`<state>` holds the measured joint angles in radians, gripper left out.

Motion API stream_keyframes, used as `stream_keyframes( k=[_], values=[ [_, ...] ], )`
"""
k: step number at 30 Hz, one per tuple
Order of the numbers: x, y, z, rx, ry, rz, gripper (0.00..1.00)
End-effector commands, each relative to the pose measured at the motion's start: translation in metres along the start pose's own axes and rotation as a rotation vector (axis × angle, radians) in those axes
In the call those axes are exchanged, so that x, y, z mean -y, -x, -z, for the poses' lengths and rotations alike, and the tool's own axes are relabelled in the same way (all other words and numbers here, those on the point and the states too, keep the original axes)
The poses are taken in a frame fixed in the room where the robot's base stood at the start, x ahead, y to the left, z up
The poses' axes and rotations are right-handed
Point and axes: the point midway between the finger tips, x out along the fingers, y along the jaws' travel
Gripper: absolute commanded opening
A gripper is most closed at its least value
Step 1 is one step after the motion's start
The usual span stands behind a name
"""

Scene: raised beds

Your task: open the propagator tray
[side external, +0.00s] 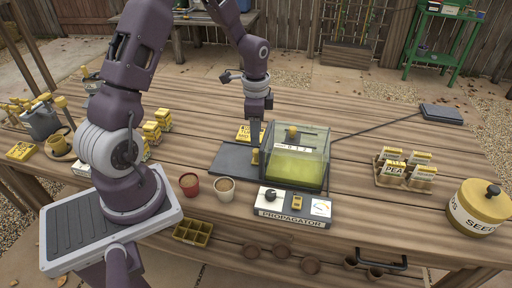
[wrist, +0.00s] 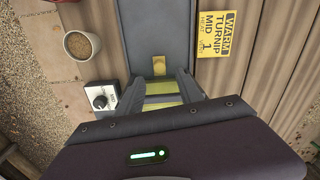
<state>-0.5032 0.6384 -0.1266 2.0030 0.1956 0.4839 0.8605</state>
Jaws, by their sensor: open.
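The propagator (side external: 312,150) is a clear-walled box with green-yellow contents, standing on the bench behind a white control box marked PROPAGATOR (side external: 292,207). A small yellow tab (side external: 255,157) shows low at its left end, above a dark grey slab (side external: 228,160). My gripper (side external: 256,146) points down beside that end, close to the tab. In the wrist view my gripper (wrist: 158,84) is open, its two fingers apart, with the yellow tab (wrist: 158,66) between and just beyond the tips. Yellow-green strips show between the fingers. I cannot tell whether either finger touches the tab.
A red pot (side external: 189,184) and a cream pot (side external: 224,189) stand left of the control box. A yellow label card (side external: 243,134) lies behind the slab. Seed packets (side external: 404,168) and a yellow seed tin (side external: 479,208) stand at right. The back of the bench is mostly clear.

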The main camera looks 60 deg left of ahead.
Motion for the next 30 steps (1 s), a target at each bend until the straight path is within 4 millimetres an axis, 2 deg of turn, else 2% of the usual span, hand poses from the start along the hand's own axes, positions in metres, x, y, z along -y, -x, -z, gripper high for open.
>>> stream_keyframes(
  k=[6,9,13,19,20,26,30],
  values=[
    [-0.002,-0.042,0.000,0.003,-0.001,-0.004,0.43],
    [-0.002,-0.056,0.000,0.003,0.000,-0.003,0.43],
    [-0.001,-0.064,0.000,0.001,0.001,-0.001,0.43],
    [-0.001,-0.065,0.000,0.001,0.002,-0.001,0.43],
    [-0.001,-0.065,0.000,0.001,0.002,-0.001,0.39],
    [-0.001,-0.064,0.000,0.001,0.002,-0.001,0.00],
    [-0.001,-0.064,0.000,0.001,0.002,-0.001,0.00]
  ],
)
